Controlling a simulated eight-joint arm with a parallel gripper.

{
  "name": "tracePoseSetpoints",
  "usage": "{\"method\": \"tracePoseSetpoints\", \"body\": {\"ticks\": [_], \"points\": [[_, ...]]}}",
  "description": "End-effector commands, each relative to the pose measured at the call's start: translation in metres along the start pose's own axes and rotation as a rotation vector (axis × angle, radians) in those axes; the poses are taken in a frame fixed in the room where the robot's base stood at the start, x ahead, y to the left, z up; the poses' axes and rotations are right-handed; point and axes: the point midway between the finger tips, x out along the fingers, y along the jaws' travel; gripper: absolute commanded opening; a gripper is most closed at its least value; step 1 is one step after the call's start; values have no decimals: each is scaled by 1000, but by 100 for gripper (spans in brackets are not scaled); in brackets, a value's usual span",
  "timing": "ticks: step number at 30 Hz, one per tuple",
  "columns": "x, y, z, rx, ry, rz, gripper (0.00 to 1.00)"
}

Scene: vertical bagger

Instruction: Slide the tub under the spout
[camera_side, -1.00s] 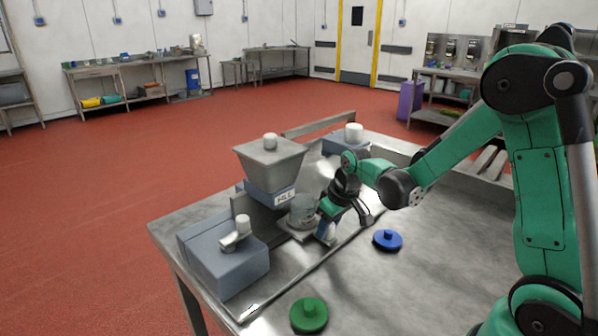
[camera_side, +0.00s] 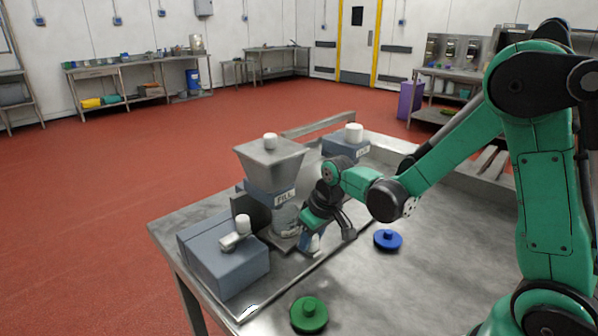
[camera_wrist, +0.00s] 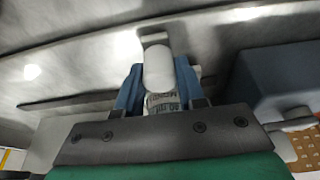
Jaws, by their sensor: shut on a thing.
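The grey tub (camera_side: 287,221) stands upright on a small flat plate in the side view, close below the block marked FILL (camera_side: 284,197) under the metal hopper (camera_side: 270,158). The spout itself is hidden, so I cannot tell how exactly the tub lines up with it. My gripper (camera_side: 312,243) is low at the tub's near right side, shut on a white knob (camera_side: 315,243). In the wrist view, the blue fingers (camera_wrist: 158,88) flank the white rounded knob (camera_wrist: 158,67), with printed markings just below it.
A blue-grey box with a white-knobbed lever (camera_side: 225,256) stands left of the tub. Another labelled box (camera_side: 345,145) with a white knob stands behind. A green button (camera_side: 309,314) and a blue button (camera_side: 388,239) sit on the metal table.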

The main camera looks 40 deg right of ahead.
Motion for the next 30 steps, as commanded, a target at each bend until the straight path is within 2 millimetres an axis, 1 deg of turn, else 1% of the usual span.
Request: {"method": "tracePoseSetpoints", "body": {"ticks": [7, 15, 23, 24, 26, 27, 28, 30], "points": [[0, -3, 0, -1, 1, 0, 0], [0, -18, 0, -2, 0, -1, 0], [0, -19, 0, 0, 0, 0, 0], [0, -19, 0, 0, 0, 0, 45], [0, -19, 0, 0, 0, 0, 62], [0, -19, 0, 0, 0, 0, 74], [0, -19, 0, 0, 0, 0, 76], [0, -19, 0, 0, 0, 0, 76]]}}
